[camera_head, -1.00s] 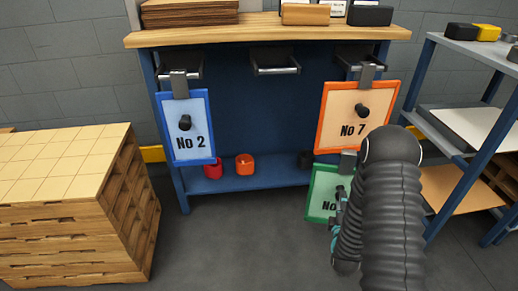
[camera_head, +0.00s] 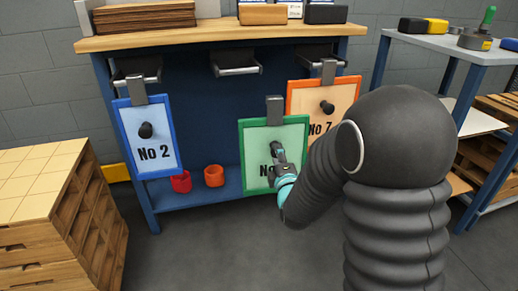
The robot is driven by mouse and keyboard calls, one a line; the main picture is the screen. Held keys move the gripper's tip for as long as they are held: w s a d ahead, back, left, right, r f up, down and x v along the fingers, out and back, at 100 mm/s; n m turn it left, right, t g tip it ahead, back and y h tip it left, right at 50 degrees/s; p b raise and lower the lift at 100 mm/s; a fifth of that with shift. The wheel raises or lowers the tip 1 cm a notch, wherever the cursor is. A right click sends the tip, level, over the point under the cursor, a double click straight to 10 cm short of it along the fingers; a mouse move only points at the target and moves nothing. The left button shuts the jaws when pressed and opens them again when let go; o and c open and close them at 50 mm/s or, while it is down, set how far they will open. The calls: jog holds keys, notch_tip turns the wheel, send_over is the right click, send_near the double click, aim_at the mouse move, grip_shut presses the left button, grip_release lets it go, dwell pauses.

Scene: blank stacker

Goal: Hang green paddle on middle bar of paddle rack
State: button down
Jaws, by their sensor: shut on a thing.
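The green paddle (camera_head: 258,132), a pale board with a green frame and a grey hook on top, is upright in front of the blue bench. My gripper (camera_head: 279,155) is shut on its knob; my arm hides part of its number. The middle bar (camera_head: 236,71) of the paddle rack is empty. It is above and left of the paddle's hook (camera_head: 275,110), apart from it. The blue paddle (camera_head: 147,138), No 2, hangs on the left bar (camera_head: 139,79). The orange paddle (camera_head: 320,99), No 7, hangs on the right bar and is partly covered by the green one.
The bench's wooden top (camera_head: 220,35) carries boards and boxes. Red (camera_head: 181,182) and orange (camera_head: 214,176) cups stand on its lower shelf. A pallet stack (camera_head: 50,200) is at left, a metal shelf (camera_head: 455,50) at right. Floor between is clear.

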jog(key=n+y+b, duration=0.1)
jog(key=y+b, duration=0.1)
jog(key=b, duration=0.2)
send_near(247, 124)
jog(key=s+d+r, duration=0.1)
jog(key=s+r, duration=0.2)
jog(key=shift+f+x, duration=0.1)
jog(key=shift+x, duration=2.15)
jog(key=shift+f+x, duration=0.15)
jog(key=shift+x, duration=2.15)
jog(key=shift+w+a+f+p, duration=0.2)
jog(key=shift+w+a+f, duration=0.15)
jog(key=shift+w, duration=0.65)
jog(key=shift+w+a+f+p, duration=0.25)
jog(key=shift+w+a+f, duration=0.1)
jog(key=shift+w, duration=0.65)
jog(key=shift+w+a+f+p, duration=0.25)
jog(key=shift+w+f, duration=0.15)
jog(key=shift+w, duration=0.65)
